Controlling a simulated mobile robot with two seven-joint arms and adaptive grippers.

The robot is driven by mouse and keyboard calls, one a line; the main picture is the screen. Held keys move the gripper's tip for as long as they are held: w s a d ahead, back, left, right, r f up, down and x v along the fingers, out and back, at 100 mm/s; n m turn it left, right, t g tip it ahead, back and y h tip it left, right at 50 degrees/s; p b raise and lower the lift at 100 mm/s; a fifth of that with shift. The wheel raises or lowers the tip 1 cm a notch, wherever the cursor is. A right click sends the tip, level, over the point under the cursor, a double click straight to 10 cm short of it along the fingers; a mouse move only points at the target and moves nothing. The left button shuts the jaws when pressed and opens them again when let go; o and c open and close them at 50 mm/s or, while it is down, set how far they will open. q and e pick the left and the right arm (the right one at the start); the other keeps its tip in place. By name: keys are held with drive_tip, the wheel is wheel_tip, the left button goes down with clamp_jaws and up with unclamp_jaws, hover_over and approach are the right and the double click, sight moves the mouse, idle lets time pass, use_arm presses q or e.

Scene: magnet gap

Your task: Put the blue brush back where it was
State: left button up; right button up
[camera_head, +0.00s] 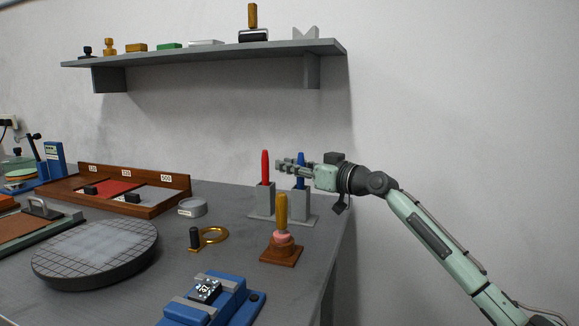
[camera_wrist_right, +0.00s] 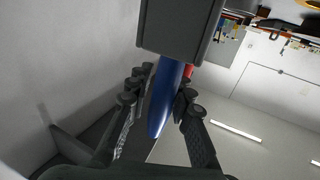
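The blue brush (camera_head: 300,184) stands upright in the right-hand grey block of a two-block holder (camera_head: 262,217). Its handle also shows in the right wrist view (camera_wrist_right: 165,103), coming out of the dark block. My right gripper (camera_head: 290,165) is at the height of the handle, its fingers pointing left and covering the handle's middle. In the right wrist view my right gripper (camera_wrist_right: 158,115) has its fingers apart, one on each side of the handle. The right-hand finger looks close to the handle; I cannot tell if it touches. My left gripper is not in view.
A red brush (camera_head: 265,167) stands in the left block, close to my fingertips. In front is a wooden-handled tool (camera_head: 281,212) on a brown base. A blue fixture (camera_head: 215,300) stands nearer. A shelf (camera_head: 210,53) hangs above.

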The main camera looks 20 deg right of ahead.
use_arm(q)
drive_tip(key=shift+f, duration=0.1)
use_arm(e)
drive_tip(key=shift+o, duration=0.6)
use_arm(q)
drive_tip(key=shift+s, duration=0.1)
use_arm(e)
drive_tip(key=v, duration=0.2)
drive_tip(key=shift+s+d, duration=0.2)
drive_tip(key=shift+s, duration=0.05)
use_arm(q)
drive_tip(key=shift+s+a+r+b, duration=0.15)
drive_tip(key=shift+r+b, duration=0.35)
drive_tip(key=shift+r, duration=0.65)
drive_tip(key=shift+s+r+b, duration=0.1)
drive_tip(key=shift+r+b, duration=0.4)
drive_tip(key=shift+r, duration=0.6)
use_arm(e)
drive_tip(key=v, duration=0.9)
drive_tip(key=shift+s, duration=0.2)
drive_tip(key=shift+d+r, duration=0.1)
